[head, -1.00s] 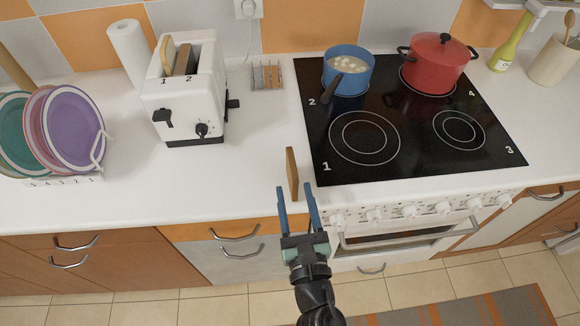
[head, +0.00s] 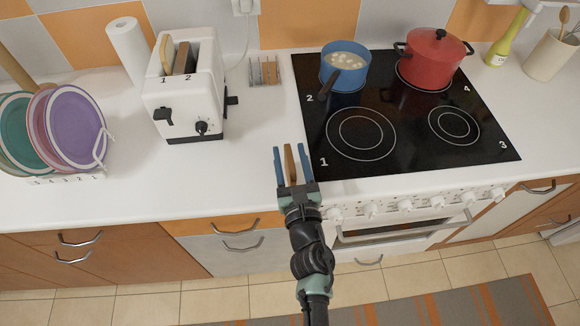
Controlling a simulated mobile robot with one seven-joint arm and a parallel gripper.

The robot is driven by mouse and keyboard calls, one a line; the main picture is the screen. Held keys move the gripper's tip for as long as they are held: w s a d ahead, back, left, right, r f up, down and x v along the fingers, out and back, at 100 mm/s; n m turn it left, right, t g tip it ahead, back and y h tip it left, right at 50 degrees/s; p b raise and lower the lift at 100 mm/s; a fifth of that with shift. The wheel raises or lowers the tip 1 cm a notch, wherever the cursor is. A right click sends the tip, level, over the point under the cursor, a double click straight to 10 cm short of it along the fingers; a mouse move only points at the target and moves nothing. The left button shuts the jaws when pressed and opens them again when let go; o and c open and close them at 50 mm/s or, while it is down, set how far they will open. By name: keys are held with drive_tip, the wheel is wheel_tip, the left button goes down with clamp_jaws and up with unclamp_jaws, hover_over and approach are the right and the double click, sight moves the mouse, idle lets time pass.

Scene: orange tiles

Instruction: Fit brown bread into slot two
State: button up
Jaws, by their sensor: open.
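A brown bread slice (head: 290,163) stands upright, edge-on, at the counter's front edge, left of the stove. My gripper (head: 291,165) is open, with one blue finger on each side of the slice; whether either finger touches it I cannot tell. The slice's lower end is hidden by the gripper. The white toaster (head: 189,108) stands at the back left, its slots marked 1 and 2. A pale slice (head: 167,52) sticks up from slot 1. Brown shows at slot 2 (head: 185,60); I cannot tell whether it is bread or the slot's inside.
A small rack (head: 264,72) stands right of the toaster. A plate rack (head: 68,178) with several plates is at left, a paper roll (head: 128,50) behind. A blue pot (head: 345,68) and red pot (head: 432,60) stand on the stove (head: 400,120). The counter before the toaster is clear.

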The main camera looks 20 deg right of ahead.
clamp_jaws()
idle(1.4)
